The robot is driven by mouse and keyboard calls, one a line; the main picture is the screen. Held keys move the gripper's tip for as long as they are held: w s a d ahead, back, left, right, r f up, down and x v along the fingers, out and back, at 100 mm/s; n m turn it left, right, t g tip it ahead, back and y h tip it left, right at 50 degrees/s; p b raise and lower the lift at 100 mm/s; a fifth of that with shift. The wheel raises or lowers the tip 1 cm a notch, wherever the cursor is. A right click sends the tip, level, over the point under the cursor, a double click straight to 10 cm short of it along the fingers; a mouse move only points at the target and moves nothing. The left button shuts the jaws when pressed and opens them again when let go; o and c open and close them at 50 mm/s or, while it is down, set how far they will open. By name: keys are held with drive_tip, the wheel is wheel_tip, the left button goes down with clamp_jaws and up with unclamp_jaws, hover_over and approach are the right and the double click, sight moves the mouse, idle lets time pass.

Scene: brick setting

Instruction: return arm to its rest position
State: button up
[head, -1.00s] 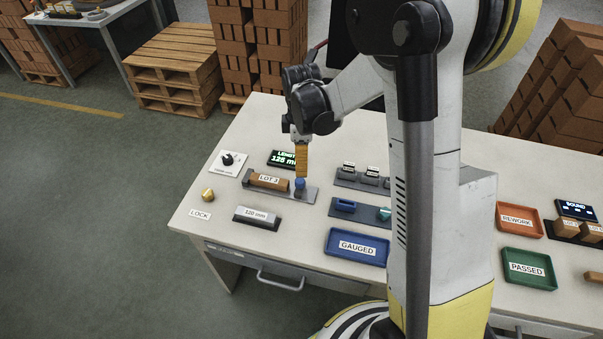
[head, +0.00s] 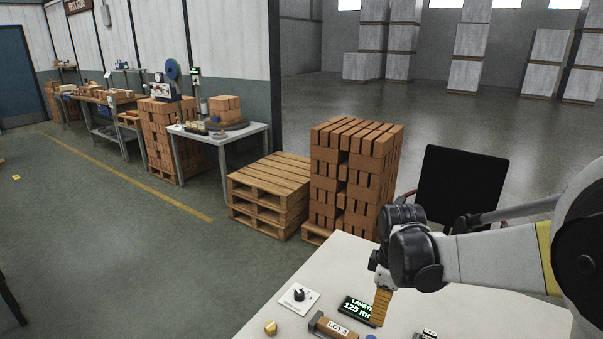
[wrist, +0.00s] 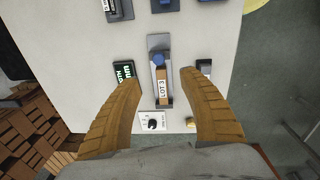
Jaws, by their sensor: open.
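My gripper (head: 382,306) is above the back left part of the white table (head: 300,330), with its orange ribbed finger pointing down. In the wrist view my gripper (wrist: 163,115) has its two fingers wide apart with nothing between them. Below it, apart from the fingers, the brick marked LOT 3 (wrist: 163,88) lies in a grey holder (wrist: 158,42) with a blue knob (wrist: 158,60) at one end. The brick (head: 340,330) also shows at the bottom of the head view.
A green-lit length display (head: 358,309) reading 125 mm, a dial plate (head: 298,297) and a brass knob (head: 270,327) are close by on the table. Beyond it stand a brick stack (head: 350,180) and wooden pallets (head: 268,195). The floor at left is open.

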drive_tip(key=s+a+r+m+t, duration=0.1)
drive_tip(key=s+r+m+t, duration=0.2)
drive_tip(key=s+r+m, duration=0.2)
drive_tip(key=s+a+r+m+t, duration=0.1)
drive_tip(key=s+r+m+t, duration=0.2)
drive_tip(key=s, duration=0.8)
wheel_tip(320, 180, up, 2)
drive_tip(key=m, duration=0.4)
drive_tip(key=shift+s+r, duration=0.2)
drive_tip(key=shift+s, duration=0.1)
